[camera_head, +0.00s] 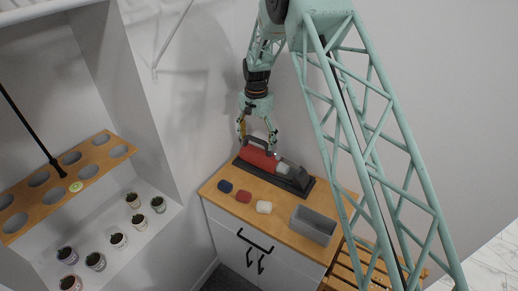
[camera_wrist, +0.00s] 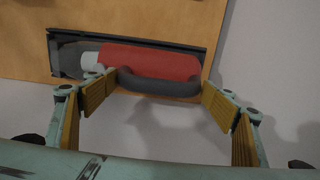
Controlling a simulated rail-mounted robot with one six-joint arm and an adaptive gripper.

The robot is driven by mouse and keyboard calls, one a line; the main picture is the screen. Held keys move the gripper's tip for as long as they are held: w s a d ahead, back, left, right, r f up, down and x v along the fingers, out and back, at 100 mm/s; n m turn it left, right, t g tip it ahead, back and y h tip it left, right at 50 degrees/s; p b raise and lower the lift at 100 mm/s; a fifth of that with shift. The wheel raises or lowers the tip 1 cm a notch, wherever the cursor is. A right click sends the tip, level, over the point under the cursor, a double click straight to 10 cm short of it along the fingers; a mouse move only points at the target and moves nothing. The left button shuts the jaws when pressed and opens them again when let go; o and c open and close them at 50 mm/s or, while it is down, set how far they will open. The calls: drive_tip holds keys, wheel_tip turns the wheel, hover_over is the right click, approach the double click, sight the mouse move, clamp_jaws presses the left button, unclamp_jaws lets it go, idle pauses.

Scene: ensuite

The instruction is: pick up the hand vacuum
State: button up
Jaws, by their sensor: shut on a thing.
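The hand vacuum (camera_head: 258,160) has a red body, a pale grey section and a dark handle. It lies in or just over a long dark dock (camera_head: 308,190) on the wooden cabinet top; I cannot tell whether it touches the dock. In the wrist view the red body of the vacuum (camera_wrist: 150,62) lies along the dock (camera_wrist: 125,37), with the dark handle toward me. My gripper (camera_head: 257,138) is above the vacuum, its fingers set wide at the two ends of the handle. In the wrist view the gripper's yellow pads (camera_wrist: 160,92) flank the handle.
On the cabinet top (camera_head: 220,203) are a dark blue item (camera_head: 225,186), a red item (camera_head: 244,196), a white item (camera_head: 264,207) and a grey open bin (camera_head: 313,225). The wall is close behind. Several small pots (camera_head: 118,240) stand on the left ledge, below a holed wooden shelf (camera_head: 103,150).

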drive_tip(key=shift+r, duration=0.2)
drive_tip(key=shift+r+b, duration=0.35)
drive_tip(key=shift+r, duration=1.2)
drive_tip(key=s+d+b, duration=0.1)
drive_tip(key=s+d, duration=0.2)
drive_tip(key=s, duration=0.4)
drive_tip(key=s+d+r+b, duration=0.1)
drive_tip(key=s+d, duration=0.3)
drive_tip(key=s, duration=0.3)
drive_tip(key=shift+d+r, duration=0.3)
drive_tip(key=o, duration=1)
drive_tip(key=shift+c, duration=0.2)
drive_tip(key=shift+s+b, duration=0.1)
drive_tip(key=shift+b, duration=0.2)
clamp_jaws()
